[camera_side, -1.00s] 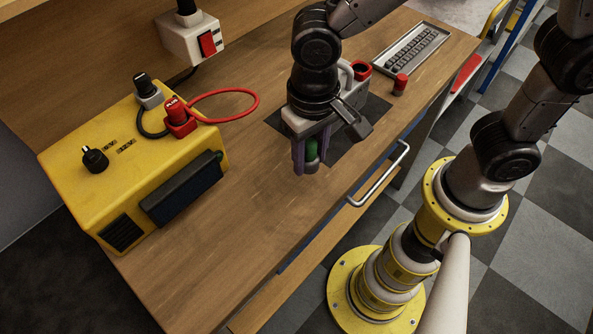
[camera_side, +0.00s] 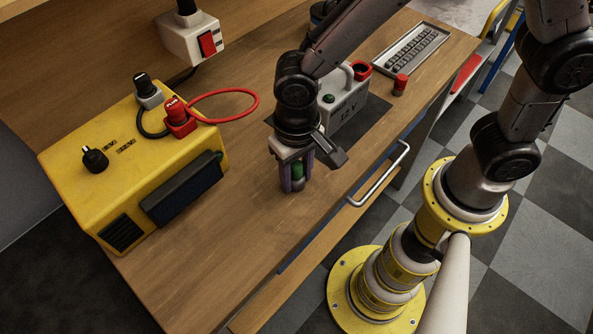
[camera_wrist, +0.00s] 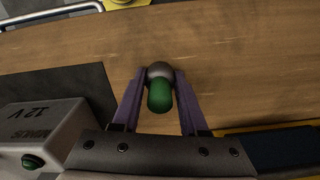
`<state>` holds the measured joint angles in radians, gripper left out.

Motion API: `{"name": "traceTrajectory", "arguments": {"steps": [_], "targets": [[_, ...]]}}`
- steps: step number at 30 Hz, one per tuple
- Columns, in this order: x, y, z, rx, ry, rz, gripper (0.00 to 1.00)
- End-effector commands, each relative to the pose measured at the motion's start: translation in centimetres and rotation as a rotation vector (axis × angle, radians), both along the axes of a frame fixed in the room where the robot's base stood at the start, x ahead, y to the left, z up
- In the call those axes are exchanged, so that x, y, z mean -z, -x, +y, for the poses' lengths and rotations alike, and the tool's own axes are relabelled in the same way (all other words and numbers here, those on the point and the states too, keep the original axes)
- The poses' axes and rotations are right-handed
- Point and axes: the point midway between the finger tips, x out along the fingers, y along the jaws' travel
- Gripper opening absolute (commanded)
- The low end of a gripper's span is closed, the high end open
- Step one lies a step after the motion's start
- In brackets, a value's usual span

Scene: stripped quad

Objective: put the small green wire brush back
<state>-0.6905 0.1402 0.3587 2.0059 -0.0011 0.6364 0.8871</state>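The small green wire brush (camera_side: 297,172) is between the two purple fingers of my gripper (camera_side: 292,187) in the side view. In the wrist view my gripper (camera_wrist: 159,77) is shut on the brush, with its green body (camera_wrist: 160,98) toward me and a grey rounded part beyond it. The brush appears upright, above the wooden bench or close to it; I cannot tell if its lower end touches the wood.
A yellow charger box (camera_side: 130,170) with a red cable (camera_side: 225,92) stands at the left. A 12 V battery (camera_side: 342,103) sits on a dark mat (camera_side: 372,112) behind my gripper. A red-topped cylinder (camera_side: 400,84) and a grey tray (camera_side: 411,49) are farther back. The bench front is clear.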

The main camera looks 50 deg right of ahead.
Motion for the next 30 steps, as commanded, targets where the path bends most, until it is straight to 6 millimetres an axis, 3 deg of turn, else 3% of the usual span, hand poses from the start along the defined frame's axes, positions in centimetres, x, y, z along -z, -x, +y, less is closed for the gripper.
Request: {"name": "traceTrajectory", "arguments": {"steps": [1,5,17,30], "targets": [[0.0,0.0,0.0,0.000,0.000,0.000,0.50],[0.0,0.0,0.0,0.000,0.000,0.000,0.73],[-0.7,-0.1,0.0,0.000,-0.003,-0.003,0.73],[-9.0,-0.1,0.1,0.000,-0.003,-0.005,0.73]]}}
